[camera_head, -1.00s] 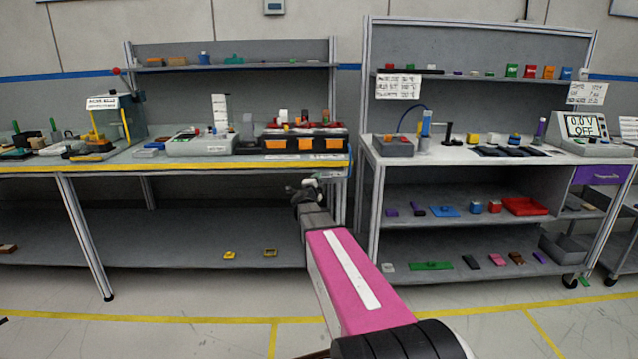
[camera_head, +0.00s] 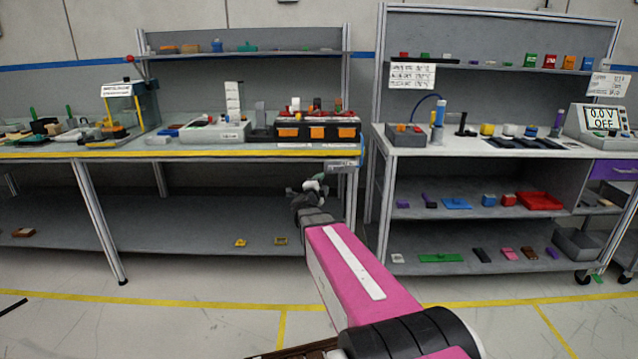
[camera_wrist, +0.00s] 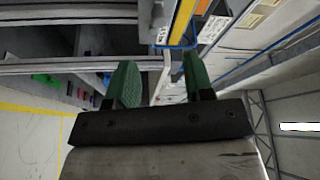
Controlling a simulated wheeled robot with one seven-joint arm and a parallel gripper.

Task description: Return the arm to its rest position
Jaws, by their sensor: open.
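My gripper (camera_wrist: 158,82) shows in the wrist view as two green finger pads set well apart, with nothing between them. In the head view, my pink arm reaches forward from the bottom right, and my gripper (camera_head: 316,186) is at its far end. There it is small, in front of the right end of the left bench and below the tabletop level. It appears apart from the bench, though the exact gap is hard to tell.
The left bench (camera_head: 150,155) has a yellow front edge and holds several tools. The right bench (camera_head: 470,150) has shelves with small coloured parts. Between the benches is a narrow gap. The floor (camera_head: 180,325) in front is clear, with yellow lines.

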